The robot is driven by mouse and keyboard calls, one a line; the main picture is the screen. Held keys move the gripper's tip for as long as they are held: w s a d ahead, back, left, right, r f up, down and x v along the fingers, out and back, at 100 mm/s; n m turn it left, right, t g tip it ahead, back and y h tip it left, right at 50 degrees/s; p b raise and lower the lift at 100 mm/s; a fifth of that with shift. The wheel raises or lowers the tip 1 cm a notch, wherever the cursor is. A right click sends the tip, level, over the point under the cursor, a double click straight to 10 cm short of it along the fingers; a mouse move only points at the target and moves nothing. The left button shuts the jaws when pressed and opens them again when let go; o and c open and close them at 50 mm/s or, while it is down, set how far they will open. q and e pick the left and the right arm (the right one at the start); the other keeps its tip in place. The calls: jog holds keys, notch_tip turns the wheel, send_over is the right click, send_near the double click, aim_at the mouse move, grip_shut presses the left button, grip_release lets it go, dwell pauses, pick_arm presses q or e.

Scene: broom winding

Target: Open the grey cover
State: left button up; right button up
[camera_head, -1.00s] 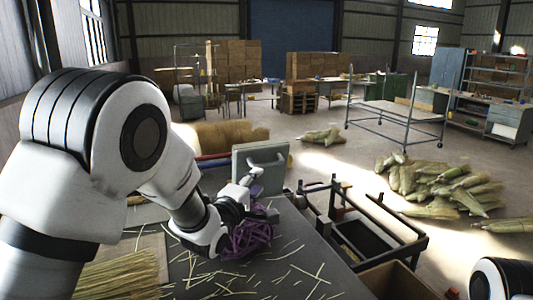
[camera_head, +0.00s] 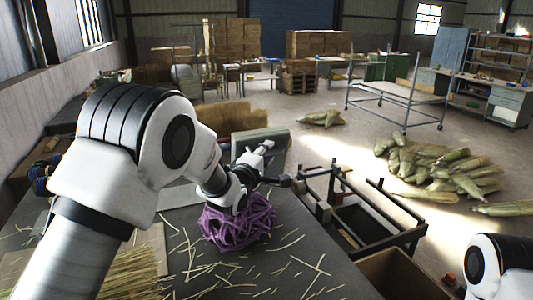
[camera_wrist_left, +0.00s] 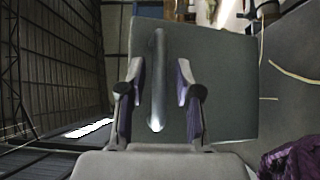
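The grey cover (camera_head: 277,153) is a flat panel at the far edge of the dark table, partly hidden behind my left gripper. In the left wrist view the cover (camera_wrist_left: 226,80) fills the middle, with a pale bar handle (camera_wrist_left: 158,85) on its face. My left gripper (camera_head: 267,146) is in front of the cover. In the left wrist view its two fingers (camera_wrist_left: 158,97) are apart, one on each side of the handle, with a visible gap on both sides. The right gripper is out of view; only part of my right arm shows at the lower right.
A purple tangled bundle (camera_head: 237,221) sits on the table (camera_head: 205,268) just below my left gripper. Loose straws and a straw pile (camera_head: 120,268) lie nearby. A dark metal frame (camera_head: 370,225) and a cardboard box (camera_head: 400,275) stand to the right.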

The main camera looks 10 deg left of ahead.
aim_at(261, 143)
pick_arm(q)
jog(key=shift+s+r, duration=0.1)
jog(key=shift+s, duration=0.1)
grip_shut()
jog(key=shift+w+a+r+b, duration=0.1)
jog(key=shift+w+a+r, duration=0.15)
jog(key=shift+w+a, duration=0.25)
jog(key=shift+w+a+r+b, duration=0.15)
jog(key=shift+w+a+r, duration=0.15)
jog(key=shift+w, duration=0.35)
jog(key=shift+w+a+r+b, duration=0.1)
jog(key=shift+w+a+r, duration=0.2)
jog(key=shift+w, duration=0.3)
jog(key=shift+o, duration=0.9)
grip_release()
jog(key=shift+o, duration=1.1)
jog(key=shift+d, duration=0.1)
jog(key=s, duration=0.4)
jog(key=s+a, duration=0.1)
jog(key=s, duration=0.3)
jog(key=s+a, duration=0.1)
jog(key=s, duration=0.3)
jog(key=shift+a+f, duration=0.15)
jog(key=shift+a, duration=0.05)
jog(key=shift+w+f, duration=0.1)
jog(key=shift+w, duration=0.05)
jog(key=shift+f, duration=0.1)
